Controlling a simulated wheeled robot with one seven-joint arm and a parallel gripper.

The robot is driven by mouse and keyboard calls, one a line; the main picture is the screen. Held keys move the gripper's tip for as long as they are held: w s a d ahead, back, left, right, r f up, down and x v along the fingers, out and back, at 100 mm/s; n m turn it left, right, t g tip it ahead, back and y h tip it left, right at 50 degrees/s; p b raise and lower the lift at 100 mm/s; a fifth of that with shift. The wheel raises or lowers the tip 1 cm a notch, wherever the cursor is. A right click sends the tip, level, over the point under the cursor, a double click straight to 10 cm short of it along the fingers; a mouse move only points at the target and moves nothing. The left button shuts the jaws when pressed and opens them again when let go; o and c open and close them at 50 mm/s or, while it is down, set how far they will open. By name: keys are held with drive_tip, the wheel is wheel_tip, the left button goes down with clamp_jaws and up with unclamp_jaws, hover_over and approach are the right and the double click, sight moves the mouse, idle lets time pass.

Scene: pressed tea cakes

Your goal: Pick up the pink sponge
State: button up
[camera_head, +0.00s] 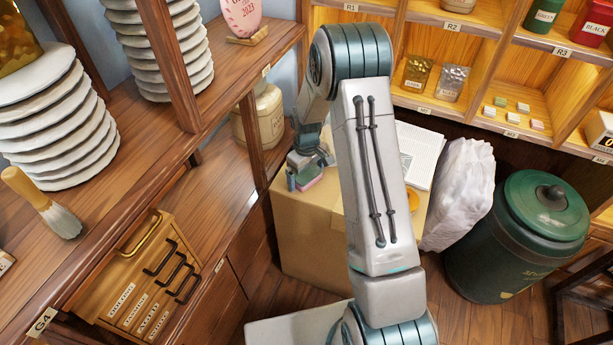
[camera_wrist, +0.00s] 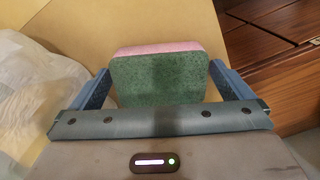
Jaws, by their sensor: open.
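The pink sponge (camera_wrist: 160,75) has a green scouring face turned towards the wrist camera and a pink layer along its far edge. In the wrist view it lies between the two blue fingers of my gripper (camera_wrist: 162,84), with a small gap visible at each side. In the head view a small part of the sponge (camera_head: 308,181) shows on the cardboard box, beside my open gripper (camera_head: 302,176). My arm and gripper hide most of the sponge there.
The cardboard box (camera_head: 305,232) stands on the floor. A white plastic bag (camera_head: 460,190) and a green lidded bin (camera_head: 530,235) stand to its right. A wooden shelf unit with stacked white discs (camera_head: 62,125) is close on the left. White papers (camera_head: 420,150) lie at the box's back.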

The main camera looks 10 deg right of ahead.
sight(306, 172)
drive_tip(key=c, duration=1)
drive_tip(key=shift+o, duration=0.2)
drive_tip(key=shift+r, duration=0.1)
drive_tip(key=shift+r, duration=0.55)
wheel_tip(306, 172, up, 3)
drive_tip(key=shift+f, duration=0.15)
drive_tip(key=s+d+r, duration=0.7)
drive_tip(key=d, duration=0.2)
drive_tip(key=shift+d, duration=0.15)
